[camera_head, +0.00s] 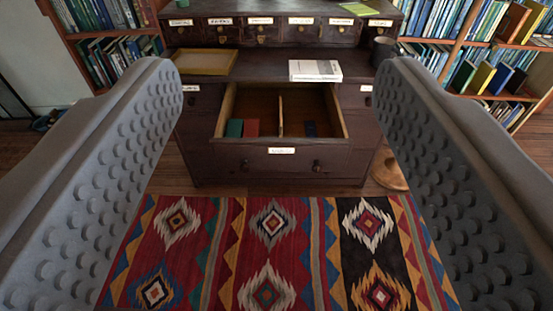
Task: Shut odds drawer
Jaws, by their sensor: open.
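A dark wooden desk (200,130) stands ahead with one wide drawer (225,158) pulled out. The drawer has a pale label and two dark knobs on its front. I cannot read the label, so I cannot tell whether it is the odds drawer. Inside, a divider splits it in two. A green item (234,128) and a red item (252,128) lie in the left compartment, and a dark blue item (310,128) in the right. My gripper (272,75) is open and empty, its two grey studded fingers wide apart, well short of the drawer.
A white book (315,70) and a yellowish tray (205,62) lie on the desktop, with a dark cup (384,50) at right. Small labelled drawers (260,32) line the back. Bookshelves (480,50) stand on both sides. A patterned rug (270,250) covers the clear floor in front.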

